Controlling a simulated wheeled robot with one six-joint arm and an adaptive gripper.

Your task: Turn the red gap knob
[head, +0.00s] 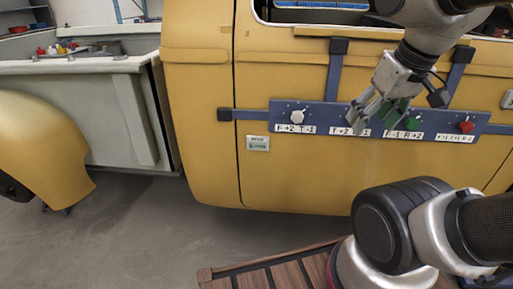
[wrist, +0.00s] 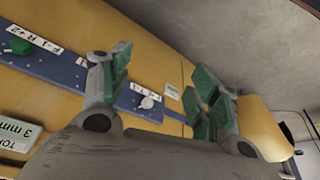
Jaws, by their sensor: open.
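The red knob (head: 466,127) sits at the right end of a blue panel (head: 325,114) on the yellow vehicle door, above a white label. It does not show in the wrist view. My gripper (head: 370,112) is open and empty in front of the middle of the panel, left of the red knob and apart from it. In the wrist view my gripper's (wrist: 162,82) green-padded fingers stand apart with the panel beyond them. Part of the panel behind the fingers is hidden.
A green knob (head: 413,124) lies between my gripper and the red knob. A white knob (head: 297,117) is at the panel's left end. Dark brackets (head: 335,70) hold the panel. A slatted wooden surface (head: 285,272) is below; grey floor (head: 140,235) is clear at left.

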